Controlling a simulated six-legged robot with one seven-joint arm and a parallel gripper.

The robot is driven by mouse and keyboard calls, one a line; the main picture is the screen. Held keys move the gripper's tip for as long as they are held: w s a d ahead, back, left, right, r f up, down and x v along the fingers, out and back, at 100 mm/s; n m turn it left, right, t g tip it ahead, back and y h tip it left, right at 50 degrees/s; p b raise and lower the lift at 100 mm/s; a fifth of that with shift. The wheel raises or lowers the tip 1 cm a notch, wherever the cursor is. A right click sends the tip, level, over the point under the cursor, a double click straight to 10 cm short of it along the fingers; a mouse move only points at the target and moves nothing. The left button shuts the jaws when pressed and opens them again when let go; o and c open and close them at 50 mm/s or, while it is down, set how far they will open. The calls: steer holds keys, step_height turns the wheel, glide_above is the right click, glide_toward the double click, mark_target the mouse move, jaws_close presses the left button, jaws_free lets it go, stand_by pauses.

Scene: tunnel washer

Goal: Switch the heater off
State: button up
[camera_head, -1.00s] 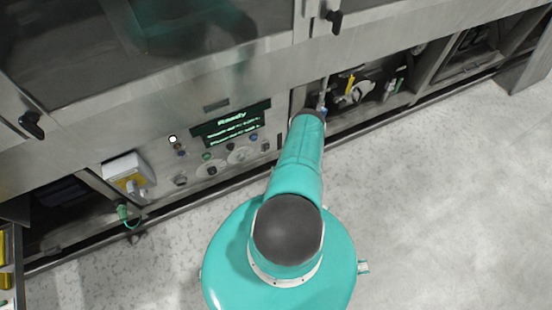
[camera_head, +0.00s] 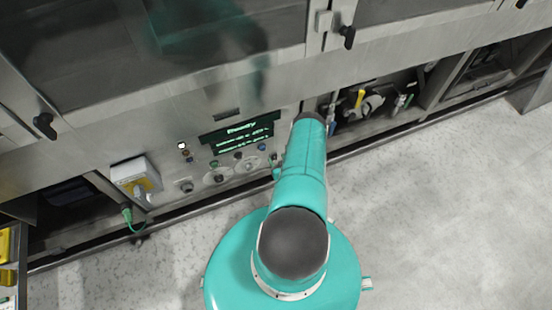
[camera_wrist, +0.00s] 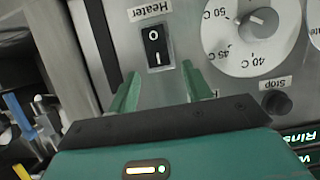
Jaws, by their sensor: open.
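The heater switch (camera_wrist: 155,46) is a black rocker marked O and I, under an upside-down "Heater" label (camera_wrist: 150,10) on the grey panel, in the wrist view. The O end is toward the label and the I end toward my gripper. I cannot tell which end is pressed. My gripper (camera_wrist: 160,72) is open and empty. Its two green fingers point at the panel, one on each side of the switch's lower end in the picture, with no clear contact. In the head view my arm hides the switch.
A temperature dial (camera_wrist: 253,28) is right of the switch, with a Stop button (camera_wrist: 277,103) below it. The display (camera_head: 238,132) reads "Ready". An open bay with pipes and valves (camera_head: 365,105) is right of the panel. A white box (camera_head: 136,176) with a green cable is left.

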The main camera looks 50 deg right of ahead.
steer(key=shift+x, duration=1.1)
steer(key=shift+c, duration=0.4)
steer(key=c, duration=0.9)
steer(key=shift+s+a+f+t, duration=0.2)
steer(key=shift+f+t, duration=0.05)
steer(key=shift+t, duration=0.15)
steer(key=shift+s+f+t+h, duration=0.15)
steer(key=shift+t+h, duration=0.45)
steer(key=shift+t, duration=0.1)
steer(key=o, duration=1)
